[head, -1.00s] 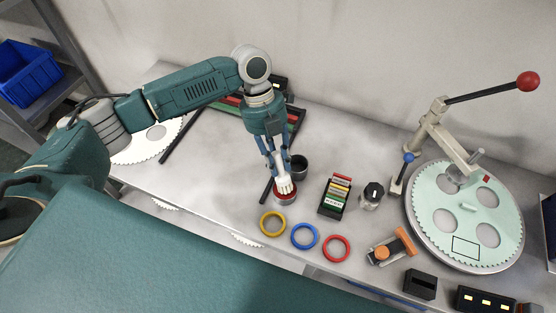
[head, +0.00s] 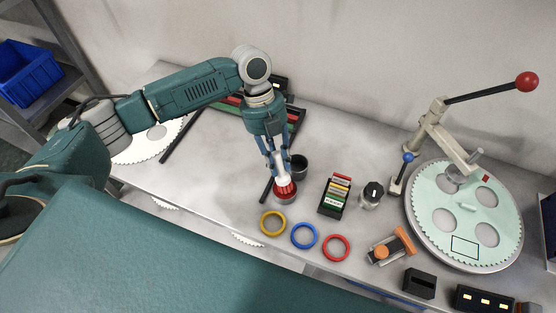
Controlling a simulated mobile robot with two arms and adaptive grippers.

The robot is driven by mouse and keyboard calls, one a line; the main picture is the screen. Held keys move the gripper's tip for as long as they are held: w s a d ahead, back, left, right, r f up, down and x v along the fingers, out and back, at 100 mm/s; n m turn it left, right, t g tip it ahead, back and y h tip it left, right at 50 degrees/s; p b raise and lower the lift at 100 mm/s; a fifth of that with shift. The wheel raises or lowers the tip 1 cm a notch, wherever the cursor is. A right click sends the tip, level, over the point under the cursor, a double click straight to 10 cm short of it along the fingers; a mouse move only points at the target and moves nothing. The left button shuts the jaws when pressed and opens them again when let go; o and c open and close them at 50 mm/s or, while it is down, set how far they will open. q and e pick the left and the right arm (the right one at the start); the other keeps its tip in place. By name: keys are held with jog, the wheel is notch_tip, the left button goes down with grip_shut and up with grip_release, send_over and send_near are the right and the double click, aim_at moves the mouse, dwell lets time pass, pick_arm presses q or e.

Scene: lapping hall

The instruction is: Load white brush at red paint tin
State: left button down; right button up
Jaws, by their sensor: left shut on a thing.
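My left gripper (head: 277,163) points down over the bench and is shut on the white brush (head: 282,179). The brush's white upper part shows below the fingers, and its bristles are red. The bristle end is at the mouth of the red paint tin (head: 286,199), a small round tin with red at its top. The brush covers part of the tin's opening, so I cannot tell how deep the bristles sit. My right gripper is not in view.
A dark cup (head: 299,165) stands just behind the tin. Yellow (head: 272,223), blue (head: 304,236) and red (head: 336,248) rings lie in front. A card box (head: 333,198) and a jar (head: 371,195) stand right of it. A toothed disc (head: 440,215) with a lever fixture is further right.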

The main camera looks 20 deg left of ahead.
pick_arm(q)
jog(key=shift+r+p, duration=0.6)
jog(key=shift+p, duration=0.05)
notch_tip(320, 180, up, 6)
jog(key=p, duration=0.5)
jog(key=shift+f, duration=0.1)
dwell(0.4)
